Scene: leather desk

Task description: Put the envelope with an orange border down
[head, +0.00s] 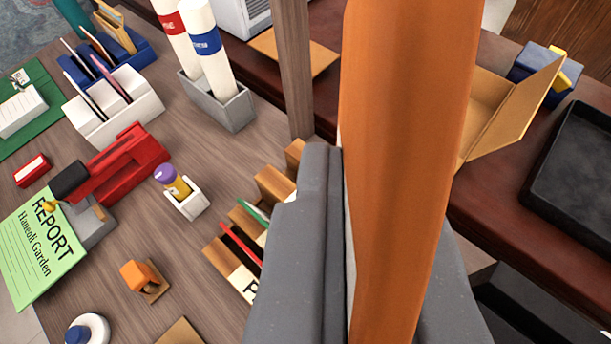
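My gripper (383,200) has its grey fingers on both sides of a tall orange piece, and it is shut on it. This piece looks like the envelope with an orange border (405,130), seen very close and upright. It runs from the top edge of the picture to the bottom. Only a broad orange face and a thin pale strip along its left side show, so the rest of the envelope is hidden. It is held above the desk, and its lower end is out of view.
Left on the wooden desk (115,215) are a red stapler (125,162), a green report (40,245), an orange stamp (138,275) and a wooden file rack (275,185). Grey holder (228,108) bears two rolls. Right are an open box (510,120) and black tray (575,175).

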